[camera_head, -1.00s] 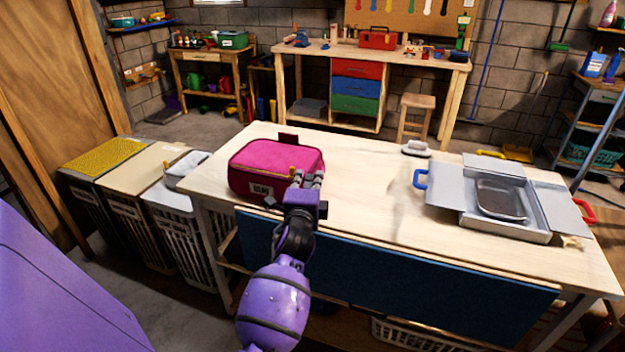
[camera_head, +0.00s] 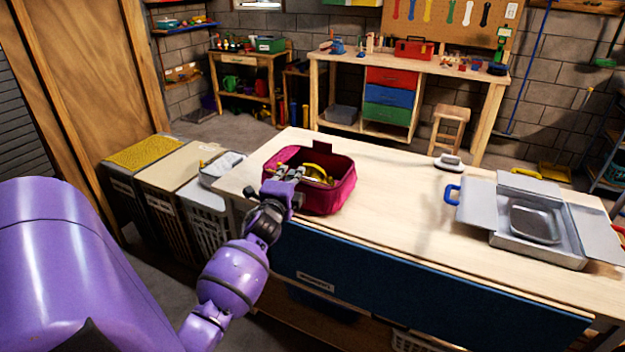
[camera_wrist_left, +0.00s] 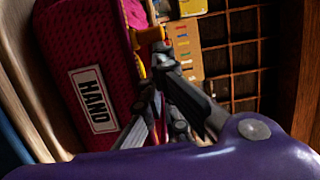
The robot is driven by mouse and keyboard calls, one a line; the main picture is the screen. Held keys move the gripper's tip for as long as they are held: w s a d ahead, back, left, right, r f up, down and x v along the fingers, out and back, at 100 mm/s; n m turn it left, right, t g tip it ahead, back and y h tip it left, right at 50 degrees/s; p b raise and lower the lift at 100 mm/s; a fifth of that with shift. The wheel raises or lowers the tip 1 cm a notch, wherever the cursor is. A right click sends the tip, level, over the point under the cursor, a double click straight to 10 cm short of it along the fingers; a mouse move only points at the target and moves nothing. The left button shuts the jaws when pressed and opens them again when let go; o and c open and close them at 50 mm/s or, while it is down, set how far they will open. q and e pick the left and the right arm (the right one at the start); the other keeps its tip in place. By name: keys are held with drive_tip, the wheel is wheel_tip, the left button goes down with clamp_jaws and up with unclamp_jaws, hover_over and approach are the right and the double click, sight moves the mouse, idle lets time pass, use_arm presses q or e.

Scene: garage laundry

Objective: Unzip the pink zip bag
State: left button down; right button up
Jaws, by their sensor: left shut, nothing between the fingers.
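The pink zip bag (camera_head: 334,195) stands on the light wooden table (camera_head: 400,190). Its top is open and yellow items (camera_head: 318,174) show inside. My left gripper (camera_head: 283,176) is at the bag's left front corner and covers part of it. In the left wrist view the bag (camera_wrist_left: 80,50) shows its side with a white label (camera_wrist_left: 93,99). An orange tab (camera_wrist_left: 150,36), perhaps the zip pull, is at the bag's edge just beyond the fingertips of the left gripper (camera_wrist_left: 160,58). The left gripper is shut and empty. My right gripper is out of view.
An open grey case (camera_head: 540,225) with a blue handle lies at the table's right. A small iron-like object (camera_head: 448,162) is at the back edge. Hampers (camera_head: 150,160) stand left of the table. The table between bag and case is clear.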

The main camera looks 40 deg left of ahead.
use_arm(q)
drive_tip(key=a, duration=0.1)
drive_tip(key=s+a, duration=0.1)
drive_tip(key=a, duration=0.1)
drive_tip(key=shift+a, duration=0.5)
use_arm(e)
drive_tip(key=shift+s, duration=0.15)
use_arm(q)
drive_tip(key=shift+f, duration=0.1)
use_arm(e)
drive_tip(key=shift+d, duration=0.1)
